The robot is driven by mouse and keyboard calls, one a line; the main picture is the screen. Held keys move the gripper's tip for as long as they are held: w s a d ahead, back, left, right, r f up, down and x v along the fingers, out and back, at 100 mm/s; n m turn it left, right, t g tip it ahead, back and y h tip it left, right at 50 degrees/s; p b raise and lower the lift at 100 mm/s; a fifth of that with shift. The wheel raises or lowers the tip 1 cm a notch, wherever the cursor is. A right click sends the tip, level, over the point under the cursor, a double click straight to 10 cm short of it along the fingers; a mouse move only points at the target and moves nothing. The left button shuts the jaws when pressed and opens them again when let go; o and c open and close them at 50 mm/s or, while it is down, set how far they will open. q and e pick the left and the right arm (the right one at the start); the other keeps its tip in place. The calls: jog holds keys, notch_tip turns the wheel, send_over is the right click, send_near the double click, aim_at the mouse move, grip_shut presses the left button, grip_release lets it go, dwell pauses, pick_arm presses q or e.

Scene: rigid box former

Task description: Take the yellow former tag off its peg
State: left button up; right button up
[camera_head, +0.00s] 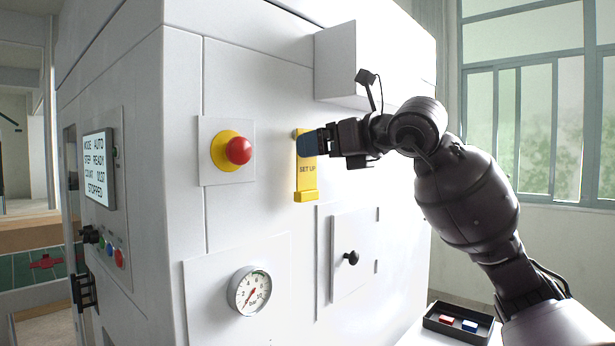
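The yellow former tag (306,180), marked "SET UP", hangs upright against the white front panel of the machine. It has a thicker yellow lip at its bottom end. My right gripper (308,144) reaches in from the right, with its blue fingertip over the upper part of the tag. The fingers overlap in this view, and I cannot tell whether they are open or shut on the tag. The peg is mostly hidden behind the gripper and the top of the tag. My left gripper is not in view.
A red emergency button (238,150) on a yellow base sits left of the tag. A pressure gauge (250,291) and a small door with a black knob (351,258) are below. A white box (375,60) juts out above my gripper. A black tray (458,325) stands lower right.

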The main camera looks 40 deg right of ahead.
aim_at(307, 165)
jog(key=w, duration=0.2)
jog(key=w+p, duration=0.1)
jog(key=w, duration=0.1)
jog(key=shift+w+a+f, duration=0.1)
jog(key=shift+w+a, duration=0.1)
jog(key=shift+w, duration=0.05)
jog(key=c, duration=1.2)
